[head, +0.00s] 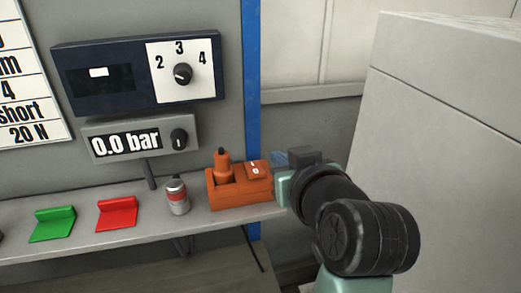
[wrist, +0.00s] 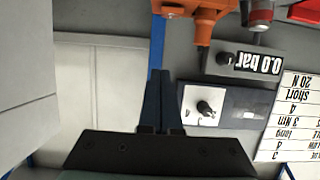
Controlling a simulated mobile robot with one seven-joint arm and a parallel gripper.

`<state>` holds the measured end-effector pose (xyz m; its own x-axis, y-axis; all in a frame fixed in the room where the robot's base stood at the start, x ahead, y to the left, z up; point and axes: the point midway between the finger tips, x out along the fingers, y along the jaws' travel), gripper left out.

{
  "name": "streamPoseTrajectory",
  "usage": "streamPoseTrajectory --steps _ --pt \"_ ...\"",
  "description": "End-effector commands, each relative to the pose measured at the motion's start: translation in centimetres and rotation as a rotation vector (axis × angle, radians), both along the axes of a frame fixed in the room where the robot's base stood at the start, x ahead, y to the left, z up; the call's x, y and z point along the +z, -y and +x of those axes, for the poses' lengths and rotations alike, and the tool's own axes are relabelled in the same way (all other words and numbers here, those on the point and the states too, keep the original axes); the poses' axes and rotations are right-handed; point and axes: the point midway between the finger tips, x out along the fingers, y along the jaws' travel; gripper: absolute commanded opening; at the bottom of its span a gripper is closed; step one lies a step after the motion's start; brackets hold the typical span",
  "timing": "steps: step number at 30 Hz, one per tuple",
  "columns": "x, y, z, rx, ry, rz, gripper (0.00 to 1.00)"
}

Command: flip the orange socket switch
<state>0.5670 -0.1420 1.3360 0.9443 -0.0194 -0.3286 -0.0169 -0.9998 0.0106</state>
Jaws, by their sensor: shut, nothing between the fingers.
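The orange socket (head: 238,190) sits at the right end of the grey shelf. Its switch (head: 257,170) is a tilted orange rocker with white marks on the right part of its top. An orange plug (head: 222,165) stands upright in the left part. My gripper (wrist: 159,76) is shut and empty in the wrist view. In that upside-down view the socket (wrist: 195,5) is cut off by the top edge, apart from the fingers, and the switch face cannot be made out.
A red and grey can (head: 178,196) stands left of the socket, then a red block (head: 117,213) and a green block (head: 53,223). A pressure display (head: 140,138) and dial panel (head: 140,72) hang above. A large grey cabinet (head: 440,150) stands right.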

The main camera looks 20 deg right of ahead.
Motion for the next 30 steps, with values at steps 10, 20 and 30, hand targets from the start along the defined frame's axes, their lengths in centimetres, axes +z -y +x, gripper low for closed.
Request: streamPoseTrajectory --steps 10,20,30 --pt "-1.2 0.4 -0.3 0.014 -0.052 0.011 0.0" --pt "-1.8 0.3 1.8 0.015 -0.053 0.014 0.0" --pt "-4.0 0.3 7.4 0.015 -0.053 0.014 0.0"
